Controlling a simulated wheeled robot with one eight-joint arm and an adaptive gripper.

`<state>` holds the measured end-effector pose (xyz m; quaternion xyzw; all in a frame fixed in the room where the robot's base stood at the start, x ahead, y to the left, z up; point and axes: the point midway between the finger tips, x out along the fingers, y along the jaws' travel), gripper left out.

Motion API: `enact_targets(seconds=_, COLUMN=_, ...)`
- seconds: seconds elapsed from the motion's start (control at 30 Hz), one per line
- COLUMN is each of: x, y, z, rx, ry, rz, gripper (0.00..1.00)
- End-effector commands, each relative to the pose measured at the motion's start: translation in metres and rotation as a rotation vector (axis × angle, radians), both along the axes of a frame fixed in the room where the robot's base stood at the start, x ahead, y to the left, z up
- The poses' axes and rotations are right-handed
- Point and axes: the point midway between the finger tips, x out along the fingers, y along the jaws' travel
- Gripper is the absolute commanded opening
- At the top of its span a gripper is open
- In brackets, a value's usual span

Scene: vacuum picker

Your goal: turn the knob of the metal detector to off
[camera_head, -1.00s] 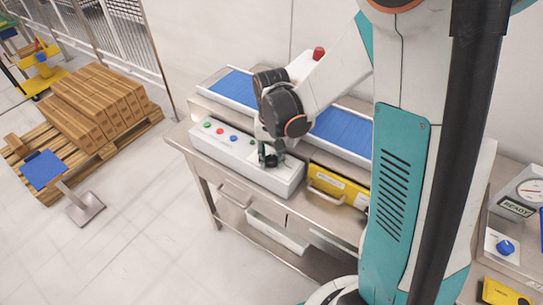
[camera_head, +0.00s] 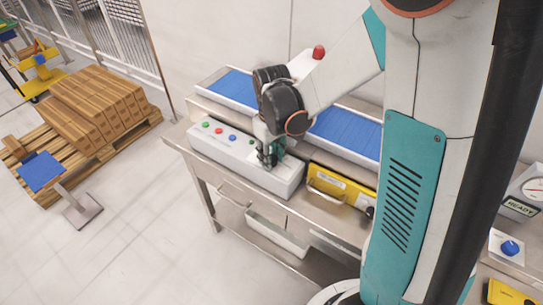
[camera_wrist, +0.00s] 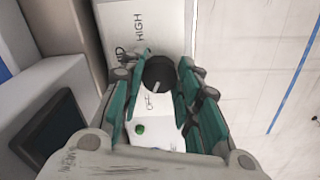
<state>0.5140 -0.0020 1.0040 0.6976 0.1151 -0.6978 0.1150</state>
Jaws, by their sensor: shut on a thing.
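The metal detector's control box (camera_head: 232,148) is a long pale box on the steel bench. Its black round knob (camera_wrist: 158,75) shows in the wrist view, with a white mark on its lower-left side. The word OFF lies just below the knob, and HIGH is printed above it. My gripper (camera_wrist: 163,78) is shut on the knob, with one teal finger on each side. In the head view my gripper (camera_head: 268,157) points down at the box's right part, and the knob is mostly hidden there by the fingers.
Red, green and blue buttons (camera_head: 219,131) sit left of my gripper on the box. A yellow unit (camera_head: 340,188) stands close on its right. A blue conveyor belt (camera_head: 345,130) runs behind. A pallet of boxes (camera_head: 95,105) and a blue-topped stand (camera_head: 40,171) are at left.

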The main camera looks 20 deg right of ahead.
Motion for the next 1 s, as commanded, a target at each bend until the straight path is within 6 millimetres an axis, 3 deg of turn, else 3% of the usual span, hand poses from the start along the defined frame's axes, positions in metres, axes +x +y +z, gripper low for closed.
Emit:
enact_targets(seconds=0.63, x=0.0002, y=-0.0003, z=0.0002, rx=0.0, ry=0.0, rz=0.055, gripper=0.06)
enact_targets(seconds=0.67, x=0.0002, y=-0.0002, z=0.0002, rx=0.0, ry=0.0, rz=0.055, gripper=0.35)
enact_targets(seconds=0.73, x=0.0002, y=-0.0002, z=0.0002, rx=0.0, ry=0.0, rz=0.055, gripper=0.51)
enact_targets(seconds=1.0, x=0.0002, y=-0.0002, z=0.0001, rx=0.0, ry=0.0, rz=0.055, gripper=0.51)
